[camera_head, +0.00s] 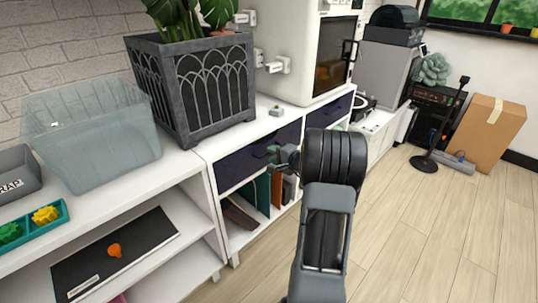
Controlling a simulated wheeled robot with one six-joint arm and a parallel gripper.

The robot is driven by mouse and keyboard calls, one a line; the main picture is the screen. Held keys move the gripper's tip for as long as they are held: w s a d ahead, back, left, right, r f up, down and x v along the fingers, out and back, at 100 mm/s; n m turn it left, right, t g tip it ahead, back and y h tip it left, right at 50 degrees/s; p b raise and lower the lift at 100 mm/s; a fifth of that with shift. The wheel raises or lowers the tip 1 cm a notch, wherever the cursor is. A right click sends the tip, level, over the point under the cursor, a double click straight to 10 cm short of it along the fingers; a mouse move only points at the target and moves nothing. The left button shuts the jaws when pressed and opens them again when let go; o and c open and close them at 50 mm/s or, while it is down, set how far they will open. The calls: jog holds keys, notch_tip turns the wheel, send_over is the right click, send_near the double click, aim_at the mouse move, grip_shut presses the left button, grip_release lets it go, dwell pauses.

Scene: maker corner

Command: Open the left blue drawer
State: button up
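The left blue drawer (236,169) is a dark navy front in the white cabinet, below the large planter. It looks shut, flush with the cabinet. My gripper (277,156) is in front of the right part of this drawer, close to where a dark handle seems to be. The gripper is small and dark here, so I cannot tell whether its fingers are open or touch the handle. The right blue drawer (336,108) is farther along the cabinet and also looks shut.
A dark planter (215,87) and a clear bin (105,135) stand on the white top. A white machine (300,55) stands behind my arm. Books (263,190) fill the open shelf below the drawer.

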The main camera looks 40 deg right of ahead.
jog(key=shift+x, duration=1.35)
jog(key=shift+c, duration=0.2)
grip_shut()
